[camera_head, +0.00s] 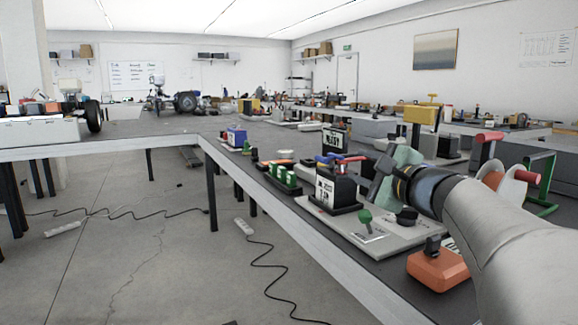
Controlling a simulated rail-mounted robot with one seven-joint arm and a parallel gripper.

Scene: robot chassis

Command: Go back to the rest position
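My arm reaches in from the lower right over the bench (360,270). My gripper (376,184) is at its end, dark and pointing left, seen partly side-on. It is above the light grey base plate (395,238) with a green knob (365,217) and a black knob (406,216).
An orange box (437,270) lies under my forearm. Green cylinders (283,175) and a blue box (236,138) stand farther along the bench. A yellow-topped device (422,115) and a green frame (541,180) stand behind my arm. The floor (140,260) at left has cables.

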